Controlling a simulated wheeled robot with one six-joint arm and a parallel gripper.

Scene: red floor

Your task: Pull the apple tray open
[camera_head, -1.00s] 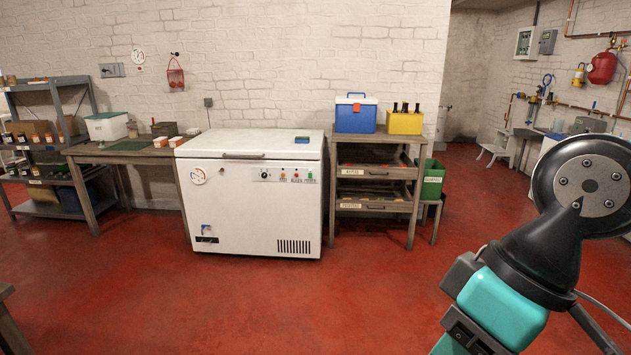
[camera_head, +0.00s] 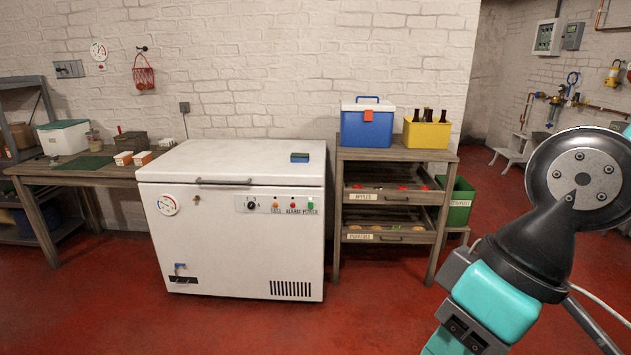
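The apple tray (camera_head: 412,199) is the upper of two slatted wooden trays in a wooden rack, right of the white freezer. A small label reading APPLES is on its front, with a dark handle beside it. Several red apples show inside. The tray appears pushed in, level with the rack. The lower tray (camera_head: 416,238) has a label that seems to read POTATOES. My arm shows at the right edge of the view, well nearer than the rack. My gripper itself is outside the picture.
The white chest freezer (camera_head: 230,250) stands left of the rack. A blue cooler (camera_head: 367,128) and a yellow crate with bottles (camera_head: 426,135) stand on top of the rack. A green bin (camera_head: 459,205) is at its right. The red floor (camera_head: 350,320) in front is clear.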

